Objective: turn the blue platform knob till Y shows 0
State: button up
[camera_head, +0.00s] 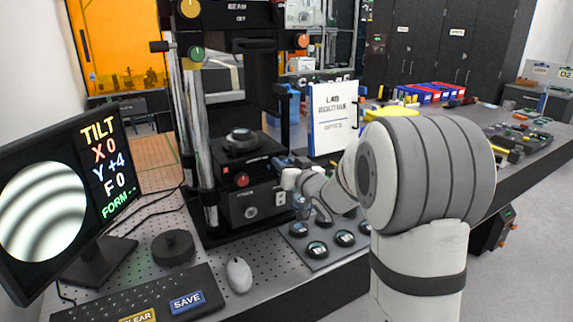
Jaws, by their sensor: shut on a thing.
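The monitor (62,195) at the left reads TILT, X 0, Y +4, F 0 and FORM with dashes. Curved light and dark bands fill its round picture. The blue platform knob (281,162) is at the right side of the dark platform (243,151), mostly hidden by my gripper. My gripper (288,166) is at this knob and shut on it; its fingertips are small and partly hidden here. The red platform knob (242,180) is on the platform's front. A round dark part sits on top of the platform.
Dark round pieces (345,239) lie on a plate below my gripper. A mouse (239,275), a keyboard (150,298) and a black round knob (173,247) are at the front left. A white sign (333,118) stands behind my wrist. Metal posts (199,140) flank the platform.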

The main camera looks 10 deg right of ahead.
jog(key=shift+f+b, duration=0.1)
jog(key=shift+b, duration=0.25)
jog(key=shift+n+b, duration=4.5)
jog(key=shift+b, duration=0.45)
jog(key=shift+n, duration=0.3)
jog(key=o, duration=1)
jog(key=shift+c, duration=0.2)
